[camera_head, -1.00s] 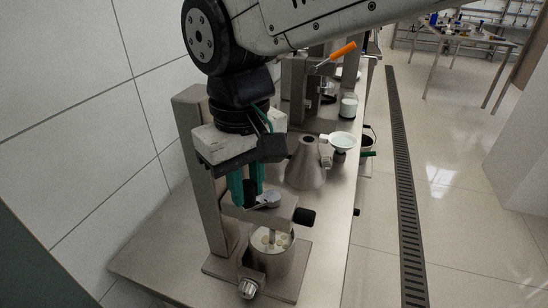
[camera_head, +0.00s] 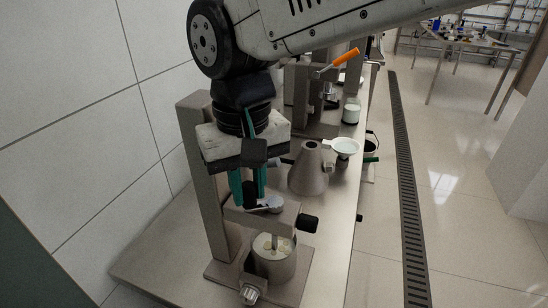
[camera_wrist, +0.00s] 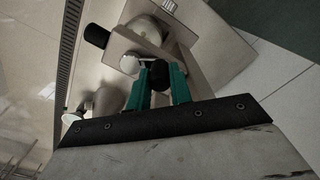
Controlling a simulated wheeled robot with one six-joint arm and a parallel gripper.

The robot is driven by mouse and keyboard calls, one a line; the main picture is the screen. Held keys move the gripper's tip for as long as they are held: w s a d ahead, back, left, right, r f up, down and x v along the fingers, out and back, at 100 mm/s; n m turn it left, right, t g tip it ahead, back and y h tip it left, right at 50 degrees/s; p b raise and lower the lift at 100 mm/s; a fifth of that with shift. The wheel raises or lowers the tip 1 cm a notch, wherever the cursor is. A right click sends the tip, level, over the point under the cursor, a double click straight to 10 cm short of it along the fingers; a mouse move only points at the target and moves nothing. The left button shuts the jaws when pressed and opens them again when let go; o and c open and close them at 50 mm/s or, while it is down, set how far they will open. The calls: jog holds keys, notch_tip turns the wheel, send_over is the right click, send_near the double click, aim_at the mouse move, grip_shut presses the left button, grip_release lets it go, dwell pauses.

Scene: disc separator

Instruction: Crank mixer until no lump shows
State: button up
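The mixer (camera_head: 272,215) stands on the bench, with a metal upright, a top arm and a black side knob (camera_head: 307,222). Its crank (camera_head: 262,205) lies on the top arm, and the round hub (camera_wrist: 130,63) shows in the wrist view. My gripper (camera_head: 249,200) points down at the crank's outer end. In the wrist view its teal fingers close on both sides of the black crank handle (camera_wrist: 160,75). Below the arm, the metal pot (camera_head: 274,265) holds pale liquid with several yellowish lumps (camera_head: 270,243) showing around the stirrer shaft.
A metal cone vessel (camera_head: 308,170) stands behind the mixer, with a pale dish (camera_head: 345,146) beside it. A second stand with an orange handle (camera_head: 345,57) and a jar of white liquid (camera_head: 351,112) are farther back. The tiled wall is close on the left.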

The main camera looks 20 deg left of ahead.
aim_at(248, 184)
jog(key=o, duration=0.4)
jog(key=shift+r, duration=3.9)
